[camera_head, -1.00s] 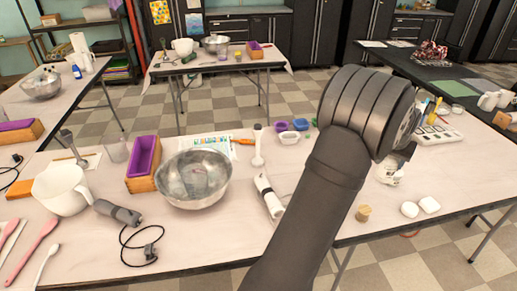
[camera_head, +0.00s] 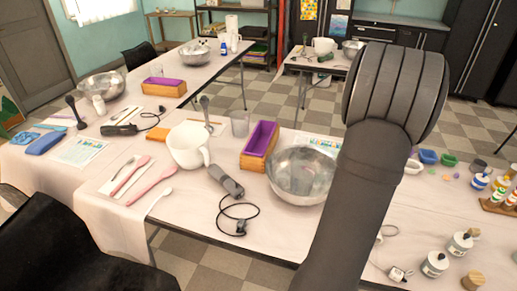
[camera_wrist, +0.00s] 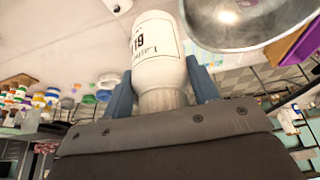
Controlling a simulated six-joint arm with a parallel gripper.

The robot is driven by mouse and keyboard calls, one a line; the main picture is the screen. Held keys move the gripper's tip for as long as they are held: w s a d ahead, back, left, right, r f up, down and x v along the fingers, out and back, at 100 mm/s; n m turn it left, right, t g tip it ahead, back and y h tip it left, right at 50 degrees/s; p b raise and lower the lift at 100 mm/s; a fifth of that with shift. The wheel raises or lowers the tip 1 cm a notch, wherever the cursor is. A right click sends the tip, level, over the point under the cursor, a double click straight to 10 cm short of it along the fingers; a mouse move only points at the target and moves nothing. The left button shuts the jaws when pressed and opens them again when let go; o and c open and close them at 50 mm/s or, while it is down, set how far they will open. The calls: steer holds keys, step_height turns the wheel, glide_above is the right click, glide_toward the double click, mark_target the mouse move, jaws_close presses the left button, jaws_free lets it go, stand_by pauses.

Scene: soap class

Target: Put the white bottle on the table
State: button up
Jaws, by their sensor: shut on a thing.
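A white bottle (camera_wrist: 155,48) with dark printed lettering stands out in the wrist view. It sits between the two blue fingers of my gripper (camera_wrist: 159,75), which are shut on its narrower end. The pale table (camera_wrist: 60,38) shows behind it, but I cannot tell whether the bottle touches it. In the head view my arm hides the gripper and the held bottle. The table (camera_head: 272,228) is in the middle of that view.
A metal bowl (camera_head: 300,178) lies left of my arm, with a purple-lined wooden box (camera_head: 259,146), a white jug (camera_head: 187,147) and a corded hand blender (camera_head: 226,181) further left. Small jars (camera_head: 435,264) stand at right. The table's front strip is fairly clear. A second table (camera_head: 150,112) stands at left.

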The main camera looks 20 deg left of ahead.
steer(key=s+a+n+y, duration=0.1)
steer(key=s+a+n, duration=0.2)
steer(key=a, duration=1)
steer(key=s+a+n+y, duration=0.1)
steer(key=s+a+n, duration=0.2)
steer(key=s+a, duration=0.4)
steer(key=s+a+n+g+y, duration=0.1)
steer(key=s+a+n, duration=0.2)
steer(key=a, duration=1.6)
steer(key=s, duration=0.2)
steer(key=shift+s+f, duration=0.15)
steer(key=shift+s, duration=0.15)
step_height(320, 180, down, 4)
steer(key=shift+d, duration=0.15)
steer(key=shift+f, duration=0.35)
steer(key=s+a+f, duration=0.2)
steer(key=a+f, duration=0.5)
steer(key=a, duration=0.4)
steer(key=shift+a+f, duration=0.15)
steer(key=shift+a, duration=0.05)
steer(key=shift+f, duration=2)
